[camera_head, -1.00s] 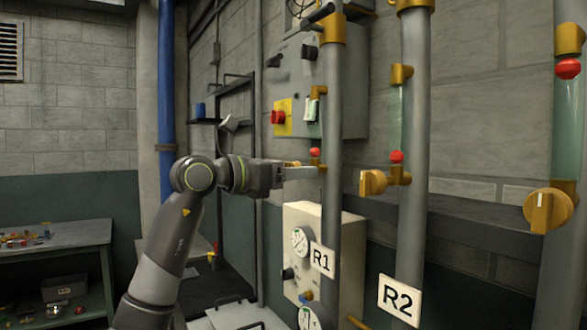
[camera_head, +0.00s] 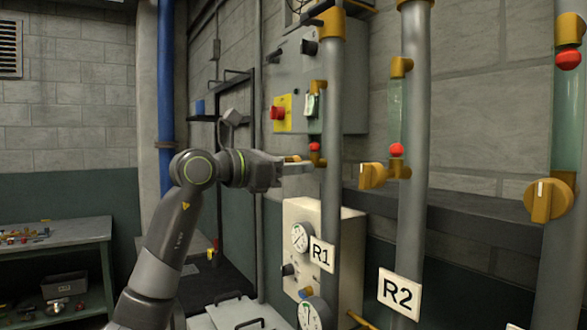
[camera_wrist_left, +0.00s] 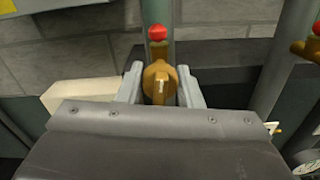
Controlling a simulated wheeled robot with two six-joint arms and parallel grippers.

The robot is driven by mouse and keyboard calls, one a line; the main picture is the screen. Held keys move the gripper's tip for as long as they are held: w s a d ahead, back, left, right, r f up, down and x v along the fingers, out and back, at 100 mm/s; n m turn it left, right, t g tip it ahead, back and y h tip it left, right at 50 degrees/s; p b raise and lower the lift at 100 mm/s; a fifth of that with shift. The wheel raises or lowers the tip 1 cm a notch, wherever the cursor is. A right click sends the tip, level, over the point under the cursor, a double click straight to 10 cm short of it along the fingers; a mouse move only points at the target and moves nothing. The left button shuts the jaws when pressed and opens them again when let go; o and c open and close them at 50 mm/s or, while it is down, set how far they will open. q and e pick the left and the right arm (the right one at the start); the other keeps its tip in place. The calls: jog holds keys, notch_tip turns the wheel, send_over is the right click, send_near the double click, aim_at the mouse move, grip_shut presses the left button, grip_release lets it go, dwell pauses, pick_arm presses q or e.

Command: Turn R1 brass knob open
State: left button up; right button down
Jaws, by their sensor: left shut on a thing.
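The R1 brass knob (camera_wrist_left: 158,84) sits between the two fingers of my left gripper (camera_wrist_left: 161,84) in the left wrist view. Its pale mark runs close to upright there. A red ball (camera_wrist_left: 157,33) shows just above the knob. In the head view my left gripper (camera_head: 298,167) reaches in from the left to the R1 pipe (camera_head: 332,120) and hides most of the knob. The R1 label (camera_head: 321,254) hangs lower on that pipe. My left gripper is shut on the knob. My right gripper is not in view.
The R2 pipe (camera_head: 414,150) with its own brass knob (camera_head: 373,175) stands to the right. Another brass knob (camera_head: 548,201) is at the far right. A gauge box (camera_head: 325,215) is below my left gripper, and a grey switch box (camera_head: 345,95) is above.

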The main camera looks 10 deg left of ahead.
pick_arm(q)
jog(key=m+b, duration=0.1)
jog(key=m, duration=0.2)
jog(key=shift+f+m, duration=0.1)
jog(key=shift+m, duration=0.2)
jog(key=m, duration=0.4)
jog(key=shift+m+b, duration=0.3)
jog(key=m, duration=0.4)
jog(key=shift+m, duration=2.1)
jog(key=o, duration=1)
jog(key=shift+c, duration=0.2)
